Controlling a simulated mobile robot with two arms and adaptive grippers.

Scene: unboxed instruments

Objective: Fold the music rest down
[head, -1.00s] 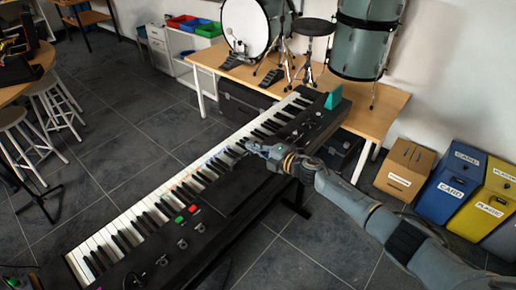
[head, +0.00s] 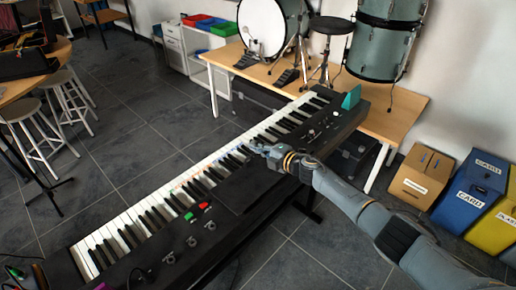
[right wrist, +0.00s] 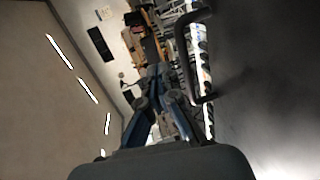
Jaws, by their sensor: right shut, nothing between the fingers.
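A black keyboard (head: 235,190) with white and black keys runs diagonally across the head view. My right gripper (head: 256,147) is over the middle of the keyboard, close to the inner edge of the keys. It is shut and empty. In the right wrist view, its fingers (right wrist: 158,78) are together beside a dark bent bar (right wrist: 184,45) that stands off a large dark surface. This bar may be the music rest; I cannot tell for sure. I cannot make out a raised rest in the head view. My left gripper is not in view.
A teal object (head: 351,97) stands on the keyboard's far end. Behind is a wooden table (head: 405,110) with drums. A cardboard box (head: 421,176) and recycling bins (head: 470,188) stand at right, stools (head: 38,110) at left.

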